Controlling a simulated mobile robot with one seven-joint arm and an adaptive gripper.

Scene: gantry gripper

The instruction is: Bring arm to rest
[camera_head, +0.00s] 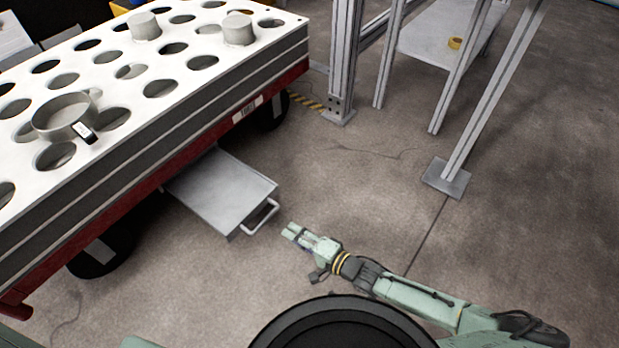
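My gripper (290,231) is at the end of my pale green arm, low over the concrete floor in the lower middle of the view. It points to the left, close to the handle of a grey drawer or tray, with a small visible gap between them. Nothing shows held in it. The fingers are too small to tell whether they are open or shut. My arm reaches in from the lower right, stretched out and fairly straight.
A white perforated table (130,70) on a red wheeled frame fills the left, bearing several grey cylindrical parts. The grey tray (220,190) with a handle (262,216) juts out below it. Aluminium posts (345,60) and a shelf stand at the back. Floor at right is clear.

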